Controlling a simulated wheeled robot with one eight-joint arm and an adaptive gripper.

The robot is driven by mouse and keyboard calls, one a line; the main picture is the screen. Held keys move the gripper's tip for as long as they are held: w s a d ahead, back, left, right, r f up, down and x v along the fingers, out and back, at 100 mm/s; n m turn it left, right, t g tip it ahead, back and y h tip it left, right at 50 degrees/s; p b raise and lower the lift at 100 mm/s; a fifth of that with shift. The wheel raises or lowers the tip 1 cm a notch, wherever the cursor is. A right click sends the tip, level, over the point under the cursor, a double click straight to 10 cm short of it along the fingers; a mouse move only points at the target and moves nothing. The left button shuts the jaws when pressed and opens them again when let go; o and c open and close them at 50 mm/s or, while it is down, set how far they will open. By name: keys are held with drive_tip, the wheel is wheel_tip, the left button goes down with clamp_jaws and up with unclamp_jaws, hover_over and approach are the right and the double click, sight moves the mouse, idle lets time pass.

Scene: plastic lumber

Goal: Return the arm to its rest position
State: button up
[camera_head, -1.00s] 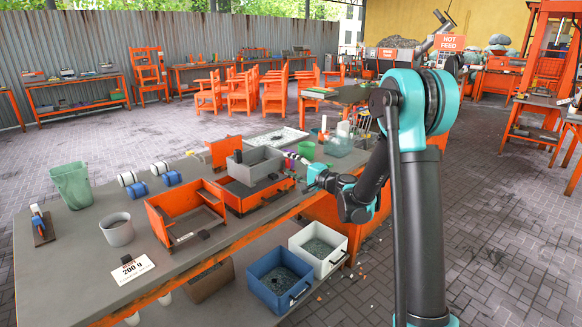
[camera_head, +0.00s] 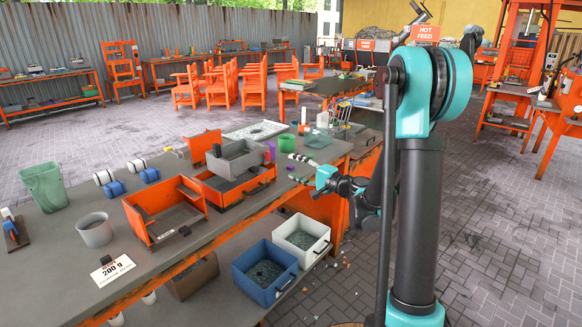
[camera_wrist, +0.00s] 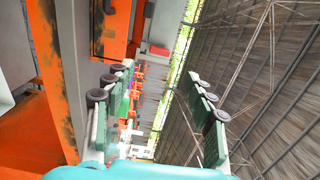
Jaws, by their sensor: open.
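My gripper (camera_head: 297,168) is open, with nothing seen between its striped fingers. It is over the right edge of the grey-topped workbench (camera_head: 65,258), pointing left, just right of the orange tray with a grey bin on it. My arm is bent, with its black and teal links folded down beside the bench. In the wrist view my gripper (camera_wrist: 160,76) shows two spread green-and-white fingers with black round pads. Part of the forearm is hidden behind my upright column.
An orange open box (camera_head: 160,232), a grey bin (camera_head: 237,160) and a green bucket (camera_head: 45,186) stand on the bench. A blue bin (camera_head: 264,273) and a white bin (camera_head: 301,238) are below its right side.

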drive_tip(key=s+d+f+n+g+h, duration=0.2)
drive_tip(key=s+d+f+h, duration=0.1)
drive_tip(key=s, duration=0.4)
drive_tip(key=s+d+f+n+g+h, duration=0.2)
drive_tip(key=s+d+f, duration=0.3)
drive_tip(key=s, duration=0.3)
drive_tip(key=s+d+f+n+g+h, duration=0.1)
drive_tip(key=s+d+f+h, duration=0.3)
drive_tip(key=s, duration=0.4)
drive_tip(key=shift+s+f+n+g+h, duration=0.15)
drive_tip(key=shift+f+n+g+h, duration=0.25)
drive_tip(key=shift+f+n+h, duration=0.25)
drive_tip(key=s+d+f+h, duration=0.1)
drive_tip(key=s+d, duration=0.1)
drive_tip(key=s+d+h, duration=0.1)
drive_tip(key=s+d, duration=0.1)
drive_tip(key=d, duration=0.1)
drive_tip(key=s+d+f+n+g+h, duration=0.1)
drive_tip(key=s+d+h, duration=0.1)
drive_tip(key=s+d, duration=0.1)
drive_tip(key=shift+f, duration=0.3)
drive_tip(key=shift+c, duration=0.3)
